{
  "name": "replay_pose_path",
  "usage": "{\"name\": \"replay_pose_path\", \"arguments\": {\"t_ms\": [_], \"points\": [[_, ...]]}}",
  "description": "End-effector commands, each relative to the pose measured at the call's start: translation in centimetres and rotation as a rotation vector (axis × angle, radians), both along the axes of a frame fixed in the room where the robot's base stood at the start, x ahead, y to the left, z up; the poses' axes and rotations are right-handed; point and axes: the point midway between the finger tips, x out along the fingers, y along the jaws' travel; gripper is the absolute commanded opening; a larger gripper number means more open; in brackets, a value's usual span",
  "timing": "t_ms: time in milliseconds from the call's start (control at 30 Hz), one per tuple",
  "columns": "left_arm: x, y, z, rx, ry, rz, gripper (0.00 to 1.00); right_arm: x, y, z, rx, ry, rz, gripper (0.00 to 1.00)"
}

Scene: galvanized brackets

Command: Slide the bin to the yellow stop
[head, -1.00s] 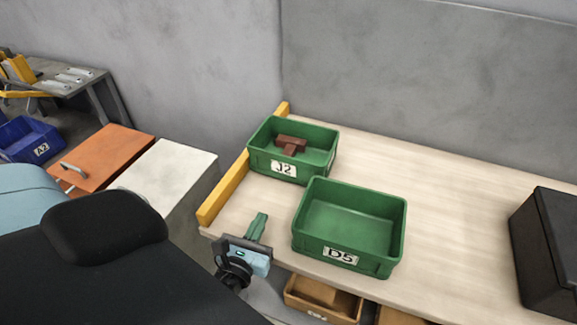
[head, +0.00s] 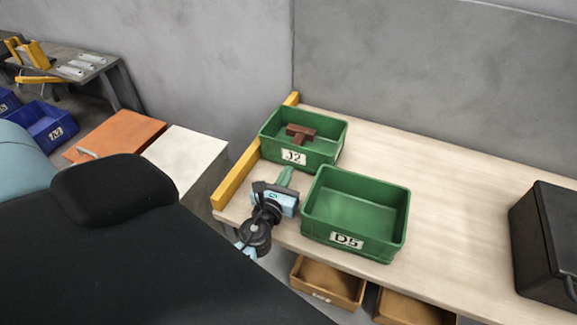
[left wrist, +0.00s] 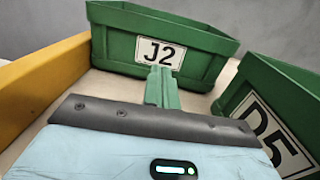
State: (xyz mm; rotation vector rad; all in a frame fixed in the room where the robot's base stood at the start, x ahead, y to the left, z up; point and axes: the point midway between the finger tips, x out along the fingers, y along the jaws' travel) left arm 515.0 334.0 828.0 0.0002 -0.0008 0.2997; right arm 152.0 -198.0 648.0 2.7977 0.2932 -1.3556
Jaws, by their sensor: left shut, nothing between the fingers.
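The green bin J2 (head: 320,157) stands at the back left of the bench with brown parts (head: 300,133) in it. Its left side is close to the yellow stop (head: 236,177); I cannot tell whether they touch. The empty green bin D5 (head: 395,240) stands nearer the front, to the right. My left gripper (head: 286,177) is shut and empty, left of D5 and in front of J2. In the left wrist view its green fingers (left wrist: 162,84) point at the label side of J2 (left wrist: 198,67). D5 (left wrist: 245,90) is at the right there. My right gripper is out of view.
A black case (head: 545,240) stands on the bench (head: 455,200) at the right. Bare bench lies between it and D5. Tan bins (head: 328,284) sit below the front edge. Orange (head: 115,135) and white (head: 187,155) cabinets stand left of the bench.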

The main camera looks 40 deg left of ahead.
Motion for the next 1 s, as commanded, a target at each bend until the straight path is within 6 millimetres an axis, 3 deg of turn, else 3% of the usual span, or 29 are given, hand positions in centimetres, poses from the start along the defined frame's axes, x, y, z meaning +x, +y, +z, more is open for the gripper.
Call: {"name": "replay_pose_path", "arguments": {"t_ms": [233,667,1000], "points": [[2.4,0.7,-0.1,-0.001,0.001,0.000,0.00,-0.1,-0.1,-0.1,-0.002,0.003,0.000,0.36],[2.7,0.9,-0.1,0.000,0.001,0.000,0.00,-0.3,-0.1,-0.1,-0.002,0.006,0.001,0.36],[4.3,1.4,-0.1,0.000,0.001,0.000,0.00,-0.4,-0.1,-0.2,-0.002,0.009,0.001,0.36]]}}
